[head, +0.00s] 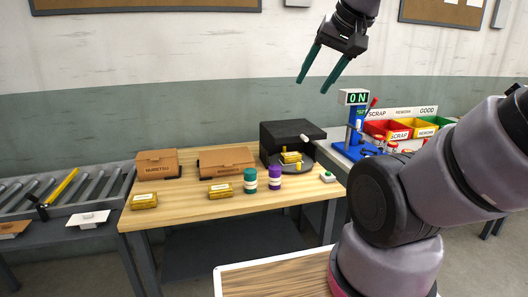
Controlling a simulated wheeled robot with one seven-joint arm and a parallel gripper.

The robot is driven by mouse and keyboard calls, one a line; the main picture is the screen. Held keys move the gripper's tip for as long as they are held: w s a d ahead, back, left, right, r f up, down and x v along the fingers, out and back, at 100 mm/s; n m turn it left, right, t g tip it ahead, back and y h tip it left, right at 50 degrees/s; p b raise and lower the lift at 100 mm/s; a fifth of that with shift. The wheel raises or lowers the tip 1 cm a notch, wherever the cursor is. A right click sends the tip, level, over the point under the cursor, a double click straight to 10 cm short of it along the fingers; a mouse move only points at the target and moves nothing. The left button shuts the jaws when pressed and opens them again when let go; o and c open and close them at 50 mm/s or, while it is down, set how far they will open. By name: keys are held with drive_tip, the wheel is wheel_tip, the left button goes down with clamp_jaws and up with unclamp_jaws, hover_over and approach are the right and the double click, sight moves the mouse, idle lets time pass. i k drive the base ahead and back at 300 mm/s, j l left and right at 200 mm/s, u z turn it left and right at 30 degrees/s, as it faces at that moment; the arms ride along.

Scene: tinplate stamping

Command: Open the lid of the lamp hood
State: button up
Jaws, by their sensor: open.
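The lamp hood (270,146) is a dark box at the right end of the wooden table. Its flat dark lid (284,130) lies level on top, with a pale knob or handle (306,138) near its front right edge. A yellow tin-like piece (290,158) shows in front of or within the hood, by a dark round plate (308,163). My gripper (314,86) is open and empty, raised in front of the wall, above the hood in the picture and touching nothing.
A green-capped jar (250,181) and a purple-capped jar (275,178) stand before the hood. A small green-button box (328,176) is at right. Brown boxes (226,160) lie left.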

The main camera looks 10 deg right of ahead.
sight(289, 131)
drive_tip(key=i+l, duration=0.1)
drive_tip(key=i, duration=0.35)
drive_tip(key=i+l, duration=0.15)
drive_tip(key=i, duration=0.25)
